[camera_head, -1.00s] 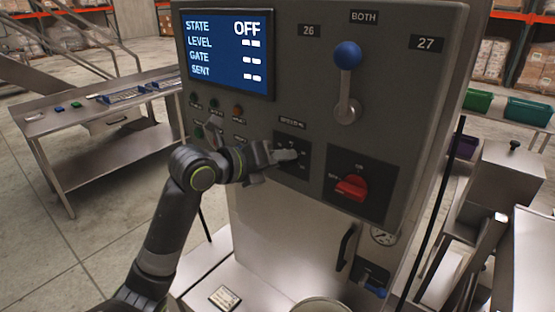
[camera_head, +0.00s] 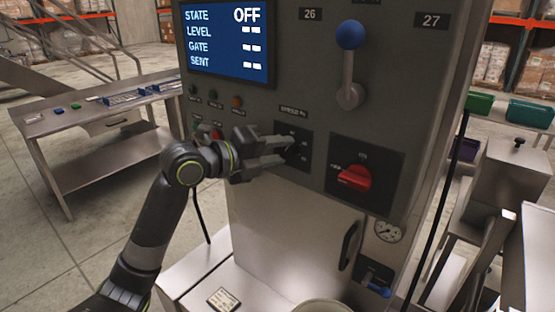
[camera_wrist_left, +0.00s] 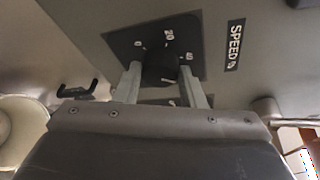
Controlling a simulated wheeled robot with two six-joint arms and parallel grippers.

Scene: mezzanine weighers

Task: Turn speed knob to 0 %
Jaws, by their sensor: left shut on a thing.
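The speed knob (camera_wrist_left: 160,68) is a dark knob on a black dial plate (camera_wrist_left: 118,42) with white numbers, including 0 and 20, and a SPEED label beside it. In the head view the plate (camera_head: 304,136) is on the grey panel, and the fingers partly hide the knob. My left gripper (camera_head: 284,150) reaches it from the left. In the left wrist view its two fingers (camera_wrist_left: 162,82) stand on either side of the knob, shut on it. The pointer's exact setting cannot be read. My right gripper is not in view.
The screen (camera_head: 226,40) reads STATE OFF. A red rotary switch (camera_head: 356,178) sits right of the speed dial, and a blue-ball lever (camera_head: 350,36) above it. Small lamps and a red button (camera_head: 216,134) are close to my left gripper. A black door handle (camera_head: 349,246) is below.

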